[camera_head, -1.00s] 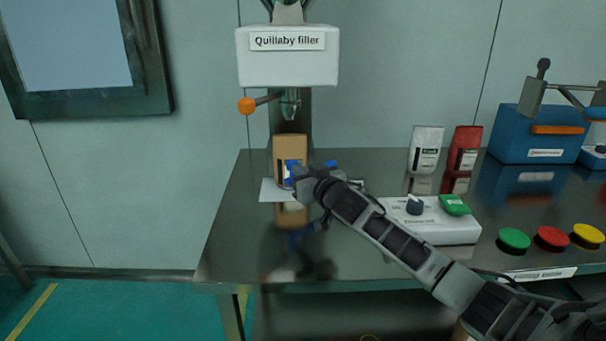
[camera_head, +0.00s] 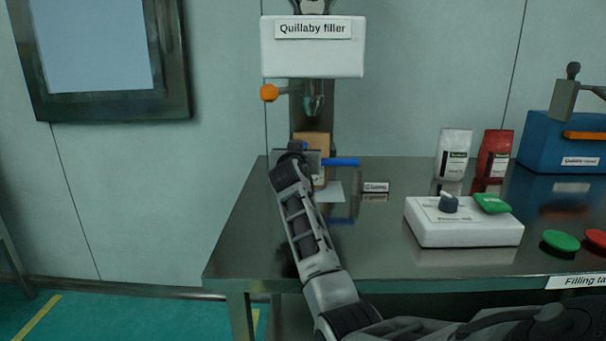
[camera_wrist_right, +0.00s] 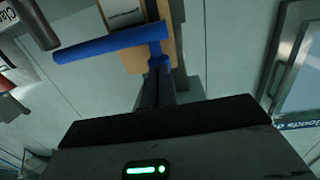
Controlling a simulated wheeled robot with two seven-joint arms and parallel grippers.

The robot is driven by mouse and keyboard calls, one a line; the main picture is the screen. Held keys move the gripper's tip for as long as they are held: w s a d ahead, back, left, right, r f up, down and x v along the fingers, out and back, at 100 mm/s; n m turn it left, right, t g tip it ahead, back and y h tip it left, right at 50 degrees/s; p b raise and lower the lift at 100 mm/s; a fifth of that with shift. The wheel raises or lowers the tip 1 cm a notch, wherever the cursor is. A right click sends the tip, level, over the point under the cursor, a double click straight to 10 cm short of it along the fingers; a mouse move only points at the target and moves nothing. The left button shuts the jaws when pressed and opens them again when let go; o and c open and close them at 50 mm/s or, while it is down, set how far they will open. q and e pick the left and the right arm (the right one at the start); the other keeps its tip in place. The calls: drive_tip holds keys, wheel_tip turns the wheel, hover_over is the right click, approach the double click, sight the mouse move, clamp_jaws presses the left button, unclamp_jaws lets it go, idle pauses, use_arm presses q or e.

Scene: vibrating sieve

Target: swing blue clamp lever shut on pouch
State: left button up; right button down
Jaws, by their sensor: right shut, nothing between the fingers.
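The tan pouch (camera_head: 316,140) stands upright under the filler's nozzle, its lower part mostly hidden by my right arm. The blue clamp lever (camera_head: 341,162) sticks out to the right in front of the pouch. In the right wrist view the lever (camera_wrist_right: 110,43) is a long blue bar crossing the tan pouch (camera_wrist_right: 135,58). My right gripper (camera_wrist_right: 157,75) is shut and empty, its fingertips close to the lever's blue end piece; I cannot tell if they touch. In the head view my wrist hides the fingers. My left gripper is not in view.
The Quillaby filler (camera_head: 312,55) with an orange-knobbed handle (camera_head: 269,93) rises above the pouch. A white control box (camera_head: 463,224), white pouch (camera_head: 453,155) and red pouch (camera_head: 495,154) stand to the right. A small Clamp label (camera_head: 376,187) sits on the table. The table's left front is clear.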

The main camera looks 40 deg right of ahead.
drive_tip(key=shift+w+r, duration=0.25)
drive_tip(key=shift+w, duration=0.1)
drive_tip(key=shift+r, duration=0.1)
drive_tip(key=f+v, duration=0.1)
drive_tip(key=v, duration=1.3)
drive_tip(key=shift+w+a+p, duration=0.35)
drive_tip(key=shift+w, duration=0.1)
drive_tip(key=shift+r, duration=0.1)
